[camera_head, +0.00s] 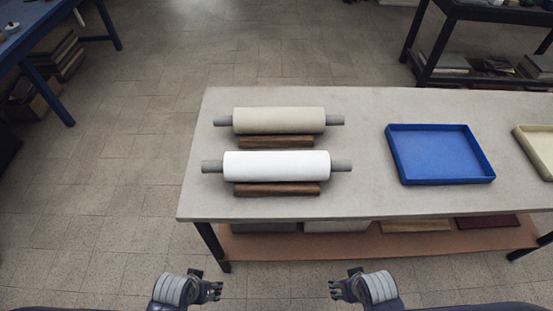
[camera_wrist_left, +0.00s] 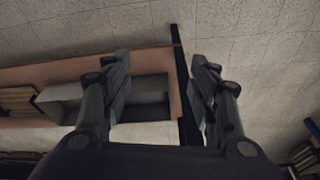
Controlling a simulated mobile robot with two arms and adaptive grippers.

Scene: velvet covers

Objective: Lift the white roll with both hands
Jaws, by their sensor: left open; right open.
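The white roll (camera_head: 276,165) lies on the grey table near its front edge, with a grey core end sticking out on each side. A brown wooden strip (camera_head: 277,189) sits along its front. My left gripper (camera_head: 218,291) is open and empty, in front of the table and below its top, left of the roll. It also shows in the left wrist view (camera_wrist_left: 160,85), fingers apart with nothing between them. My right gripper (camera_head: 334,289) is open and empty, in front of the table, near the roll's right end in the picture. Both grippers are well apart from the roll.
A beige roll (camera_head: 278,120) lies behind the white one, with its own wooden strip (camera_head: 276,141). A blue tray (camera_head: 440,154) and a cream tray (camera_head: 541,146) stand to the right on the table (camera_head: 360,197). A lower shelf (camera_head: 290,247) holds several flat items. The floor in front is clear.

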